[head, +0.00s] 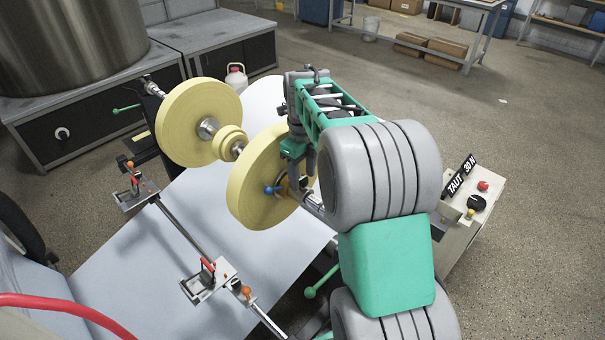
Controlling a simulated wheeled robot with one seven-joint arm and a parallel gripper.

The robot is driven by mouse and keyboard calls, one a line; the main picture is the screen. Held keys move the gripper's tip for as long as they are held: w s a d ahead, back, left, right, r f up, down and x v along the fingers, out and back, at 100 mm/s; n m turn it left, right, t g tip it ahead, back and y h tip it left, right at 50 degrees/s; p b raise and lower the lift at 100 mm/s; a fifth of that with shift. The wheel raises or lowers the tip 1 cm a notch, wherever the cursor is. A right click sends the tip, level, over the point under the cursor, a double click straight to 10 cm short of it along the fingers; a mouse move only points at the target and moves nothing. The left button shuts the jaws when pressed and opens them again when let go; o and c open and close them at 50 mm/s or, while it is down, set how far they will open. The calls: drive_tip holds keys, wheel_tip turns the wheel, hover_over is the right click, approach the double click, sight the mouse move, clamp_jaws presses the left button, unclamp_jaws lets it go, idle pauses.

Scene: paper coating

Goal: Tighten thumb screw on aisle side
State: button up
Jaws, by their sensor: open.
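A shaft carries two large yellow rolls, the left roll (198,122) and the right roll (262,180), with smaller yellow rings (230,141) between them. On the aisle side, at the right roll's hub, a small blue knob (271,190), which looks like the thumb screw, sticks out to the left. An orange-brown part (283,185) sits beside it. My gripper (303,178) points down at the shaft just right of the right roll, close to these parts. It is open. Its fingertips are partly hidden by my arm, and I cannot tell whether they touch anything.
A white sheet (190,240) runs under the rolls. A rail (180,232) with red-handled clamps crosses in front. A control box (462,220) with a "TAUT 30 N" sign (461,175) stands at right. A steel drum (70,45) stands at back left.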

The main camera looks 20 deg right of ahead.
sight(302, 178)
drive_tip(key=shift+r, duration=0.1)
wheel_tip(302, 178, up, 8)
drive_tip(key=shift+f+b, duration=0.2)
drive_tip(key=shift+b, duration=0.25)
drive_tip(key=s+a+f+n+t, duration=0.1)
drive_tip(key=s+a+f+n, duration=0.1)
drive_tip(key=s+n, duration=0.4)
drive_tip(key=s+a+f+n+t, duration=0.1)
drive_tip(key=s+a+n, duration=0.4)
drive_tip(key=n, duration=0.9)
drive_tip(key=s+a+f+n+t, duration=0.1)
drive_tip(key=s+a+f+n, duration=0.2)
drive_tip(key=s+n, duration=0.3)
drive_tip(key=a+n, duration=0.1)
drive_tip(key=n, duration=0.4)
drive_tip(key=shift+s+a+f+t, duration=0.2)
drive_tip(key=shift+s+f+t, duration=0.1)
drive_tip(key=shift+s+f, duration=0.1)
